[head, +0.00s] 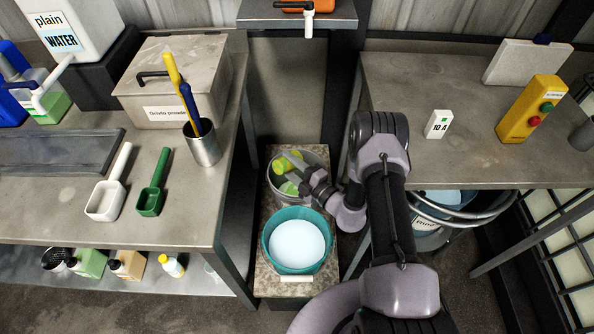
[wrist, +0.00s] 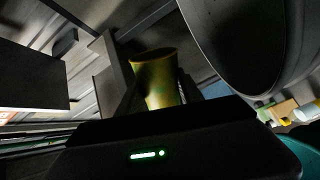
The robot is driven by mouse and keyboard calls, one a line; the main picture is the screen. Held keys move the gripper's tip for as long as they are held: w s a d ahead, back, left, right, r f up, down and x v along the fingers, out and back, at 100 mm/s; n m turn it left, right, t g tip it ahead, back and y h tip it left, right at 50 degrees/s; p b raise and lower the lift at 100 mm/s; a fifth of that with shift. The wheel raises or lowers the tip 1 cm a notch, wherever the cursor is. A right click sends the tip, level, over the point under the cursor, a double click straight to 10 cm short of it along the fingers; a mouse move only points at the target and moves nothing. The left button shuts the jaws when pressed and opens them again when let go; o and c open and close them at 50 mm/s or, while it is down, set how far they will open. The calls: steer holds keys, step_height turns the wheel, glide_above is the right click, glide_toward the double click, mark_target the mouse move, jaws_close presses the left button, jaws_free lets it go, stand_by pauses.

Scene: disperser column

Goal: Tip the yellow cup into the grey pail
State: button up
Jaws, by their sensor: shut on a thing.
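The yellow cup (head: 287,163) is over the mouth of the grey pail (head: 269,187) in the head view, tilted on its side. My gripper (head: 294,169) is shut on the cup, with the arm reaching in from the right. In the wrist view the cup (wrist: 155,78) sits between the dark fingers. A patch of yellow-green shows in the pail beneath the fingers; I cannot tell whether it is liquid. The fingers and wrist hide part of the pail's inside.
A teal pail (head: 267,243) of pale liquid stands just in front of the grey pail on a speckled plinth (head: 263,279). Benches flank it. The left bench holds scoops (head: 155,185) and a metal cup (head: 204,148); the right bench holds a yellow control box (head: 532,108).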

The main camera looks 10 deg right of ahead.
mark_target(280, 170)
steer(key=shift+w+d+r+m, duration=0.25)
steer(key=shift+d+m, duration=0.05)
steer(key=shift+m, duration=0.7)
stand_by(0.3)
stand_by(0.8)
steer(key=n, duration=0.2)
steer(key=s+a+f+n, duration=0.1)
steer(key=n, duration=0.1)
steer(key=shift+a, duration=0.15)
steer(key=shift+a+r+n+p, duration=0.15)
steer(key=shift+r+n+p, duration=0.25)
steer(key=shift+n+p, duration=0.35)
steer(key=shift+s+a+f+n, duration=0.15)
steer(key=shift+s+a+n, duration=0.05)
steer(key=shift+n, duration=0.65)
steer(key=a+n+p, duration=0.1)
steer(key=s+n+p, duration=0.1)
steer(key=n, duration=0.1)
steer(key=shift+a+n, duration=0.3)
steer(key=shift+a, duration=0.1)
steer(key=shift+s+a+f+n+b, duration=0.2)
steer(key=shift+s+a+f+n, duration=0.4)
steer(key=shift+n, duration=1.65)
steer(key=shift+s+a+f+n+b, duration=0.2)
steer(key=shift+a+n, duration=0.6)
steer(key=shift+n, duration=1.5)
steer(key=shift+s+a+f+n+b, duration=0.15)
steer(key=shift+s+a+f+n, duration=0.45)
steer(key=shift+n, duration=1.65)
